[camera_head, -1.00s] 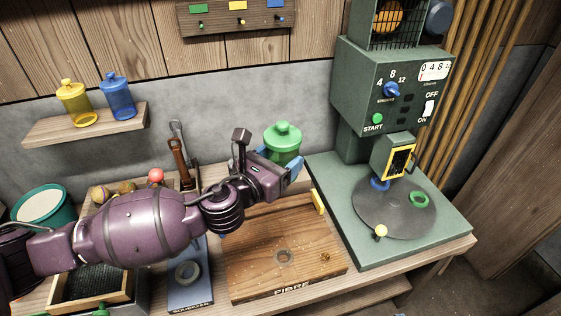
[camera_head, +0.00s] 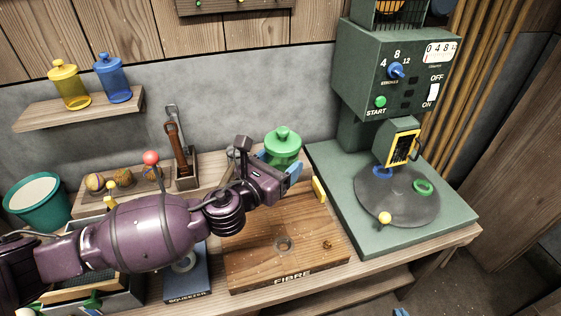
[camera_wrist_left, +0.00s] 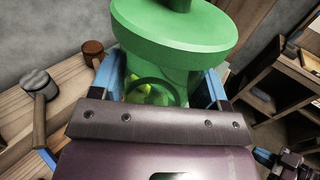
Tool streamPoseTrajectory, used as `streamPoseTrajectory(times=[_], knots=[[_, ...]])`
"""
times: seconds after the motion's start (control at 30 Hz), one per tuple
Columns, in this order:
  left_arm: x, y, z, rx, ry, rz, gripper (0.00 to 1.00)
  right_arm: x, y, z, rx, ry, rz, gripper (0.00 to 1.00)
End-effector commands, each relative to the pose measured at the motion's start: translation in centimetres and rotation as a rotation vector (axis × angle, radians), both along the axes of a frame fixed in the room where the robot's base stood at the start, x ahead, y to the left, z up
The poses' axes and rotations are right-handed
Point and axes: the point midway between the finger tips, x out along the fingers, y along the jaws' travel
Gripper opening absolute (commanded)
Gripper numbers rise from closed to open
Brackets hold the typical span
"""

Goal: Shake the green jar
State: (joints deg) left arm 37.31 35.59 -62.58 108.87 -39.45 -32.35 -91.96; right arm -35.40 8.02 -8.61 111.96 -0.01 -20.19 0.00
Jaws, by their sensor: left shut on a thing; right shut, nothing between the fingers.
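The green jar (camera_head: 283,145) has a round lid with a knob and appears upright in the head view. My left gripper (camera_head: 279,166) is shut on it, with blue fingers on either side of its body. In the left wrist view the jar (camera_wrist_left: 165,75) fills the upper middle between the fingers; yellowish contents show through its wall. I cannot tell how high its base is above the bench. My right gripper (camera_head: 401,312) shows only as blue tips at the bottom edge; it also shows at the lower right of the left wrist view (camera_wrist_left: 265,157).
A green machine (camera_head: 396,70) with a round plate (camera_head: 398,196) stands right of the jar. A wooden board marked FIBRE (camera_head: 285,240) lies in front. A shelf (camera_head: 80,111) holds a yellow jar (camera_head: 68,86) and a blue jar (camera_head: 113,80). Tools (camera_head: 177,145) stand behind my left arm.

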Motion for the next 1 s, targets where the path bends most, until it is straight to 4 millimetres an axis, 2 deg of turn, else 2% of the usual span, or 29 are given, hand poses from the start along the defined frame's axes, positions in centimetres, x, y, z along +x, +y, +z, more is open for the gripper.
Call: streamPoseTrajectory(times=[0.4, 0.47, 0.5, 0.57, 0.87, 1.0], knots=[[0.0, 0.0, 4.6, -0.001, 0.0, -0.001, 0.33, -0.1, 0.0, 4.5, 0.0, 0.002, 0.0, 0.0], [0.0, 0.0, 5.2, -0.001, 0.001, -0.001, 0.33, -0.1, 0.0, 5.0, 0.0, 0.005, 0.0, 0.0], [0.1, 0.0, 6.2, -0.002, -0.007, -0.003, 0.33, -0.1, 0.0, 4.8, 0.0, 0.001, 0.0, 0.0], [0.1, 0.0, 6.9, -0.002, -0.006, -0.002, 0.33, 0.0, 0.0, 4.7, 0.0, -0.001, 0.0, 0.0], [0.0, 0.0, 6.9, -0.001, -0.002, 0.0, 0.33, -0.1, 0.0, 4.2, 0.0, 0.006, 0.0, 0.0], [0.0, 0.0, 5.8, -0.001, -0.002, 0.0, 0.33, -0.1, 0.0, 3.5, 0.0, 0.003, 0.0, 0.0]])
